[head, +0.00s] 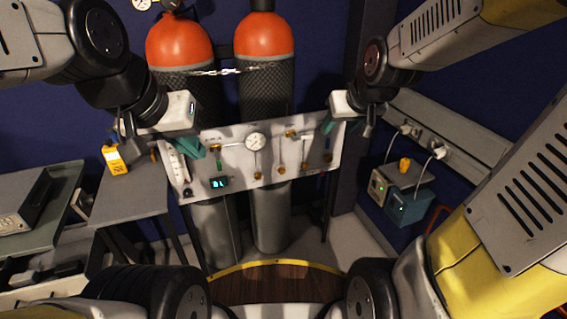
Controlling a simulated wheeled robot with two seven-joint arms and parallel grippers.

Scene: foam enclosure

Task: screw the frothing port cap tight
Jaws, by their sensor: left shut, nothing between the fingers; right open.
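The grey-white gas panel (232,166) stands upright in front of two gas cylinders. It carries a round gauge (256,141), brass fittings, thin pipes and a small lit display (219,183). Several small brass ends show on it, one of them a brass fitting (291,133) right of the gauge; I cannot tell which is the frothing port cap. My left gripper (197,150) has teal fingers, shut and empty, in front of the panel's upper left part. My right gripper (328,126) is open and empty at the panel's upper right corner. Its fingertips are small in view.
Two orange-topped cylinders, left (180,42) and right (264,35), are chained behind the panel. A grey table (130,195) at left has a yellow device (114,160) near its back. Blue boxes (408,207) sit low at right. Open floor (335,243) lies below the panel.

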